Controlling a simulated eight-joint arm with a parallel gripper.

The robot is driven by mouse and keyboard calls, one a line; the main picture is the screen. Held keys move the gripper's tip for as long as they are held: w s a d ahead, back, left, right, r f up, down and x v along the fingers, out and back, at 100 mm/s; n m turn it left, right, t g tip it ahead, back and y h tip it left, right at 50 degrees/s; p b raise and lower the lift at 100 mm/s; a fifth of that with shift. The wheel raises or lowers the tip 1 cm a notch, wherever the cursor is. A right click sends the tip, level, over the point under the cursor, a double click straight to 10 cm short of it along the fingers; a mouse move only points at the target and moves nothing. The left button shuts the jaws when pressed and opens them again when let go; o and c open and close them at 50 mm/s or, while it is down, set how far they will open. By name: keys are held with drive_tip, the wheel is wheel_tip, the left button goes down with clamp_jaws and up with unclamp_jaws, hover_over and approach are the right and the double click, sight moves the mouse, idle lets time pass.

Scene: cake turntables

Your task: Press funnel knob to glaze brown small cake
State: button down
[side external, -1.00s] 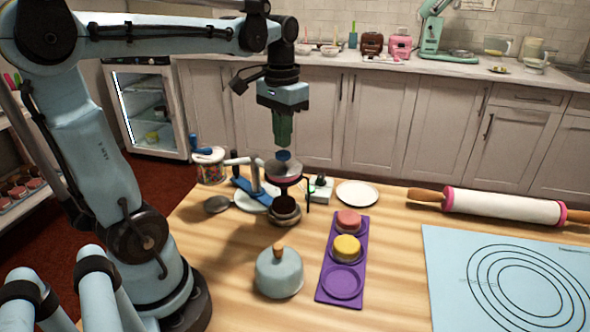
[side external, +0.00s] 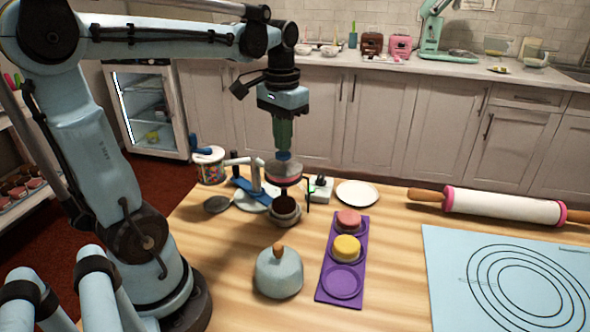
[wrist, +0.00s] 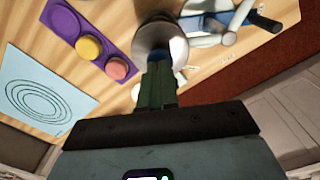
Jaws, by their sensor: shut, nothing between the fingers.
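My gripper (side external: 284,147) is shut and points straight down in the side view. Its green fingertips meet the blue knob (side external: 284,156) on top of the funnel and appear to touch it. The funnel (side external: 284,171) has a grey and pink body held over a round stand. The brown small cake (side external: 285,204) appears to sit under the funnel, but its glaze is too small to make out. In the wrist view, my gripper (wrist: 157,80) covers part of the funnel (wrist: 160,35) and the knob, and the brown cake is hidden.
A purple tray (side external: 329,299) holds a pink cake (side external: 348,220) and a yellow cake (side external: 347,247). A grey-blue dome (side external: 279,275) stands in front of the funnel. A white plate (side external: 357,193), rolling pin (side external: 505,206) and blue mat (side external: 450,290) lie to the right.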

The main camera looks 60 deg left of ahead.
drive_tip(key=shift+f, duration=0.75)
idle(0.6)
drive_tip(key=shift+r, duration=0.3)
drive_tip(key=shift+f, duration=0.5)
idle(0.8)
drive_tip(key=shift+r, duration=3.55)
drive_tip(key=s+d+f+m+t, duration=0.1)
drive_tip(key=d+f+m+t, duration=0.2)
drive_tip(key=d+f+t, duration=0.4)
drive_tip(key=d+f, duration=0.3)
drive_tip(key=d, duration=0.2)
drive_tip(key=shift+s, duration=0.15)
